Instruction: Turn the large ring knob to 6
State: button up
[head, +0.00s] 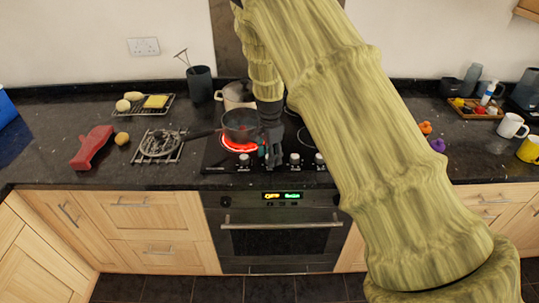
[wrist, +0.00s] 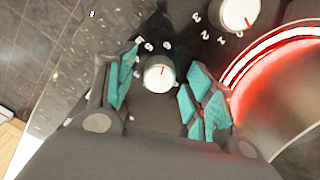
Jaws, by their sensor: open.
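My gripper (head: 273,153) points down at the front edge of the black hob (head: 213,152). In the wrist view its teal-padded fingers (wrist: 164,84) are open, one on each side of a white knob (wrist: 158,76) with a red mark. The knob sits between them with gaps showing. Its mark points up, slightly right, in that view; the numerals beside it are partly hidden and hard to read. In the head view my gripper covers this part of the knob row. I cannot tell from labels which knob is the large ring's.
A second white knob (wrist: 239,13) is close by in the wrist view. More knobs stand along the hob front (head: 294,159) (head: 319,158). A ring glows red (head: 239,147) under a dark pan (head: 242,125). A pot (head: 236,94) stands behind. A red oven glove (head: 92,147) lies left.

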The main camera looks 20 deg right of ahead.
notch_tip(320, 180, up, 12)
dwell(0.6)
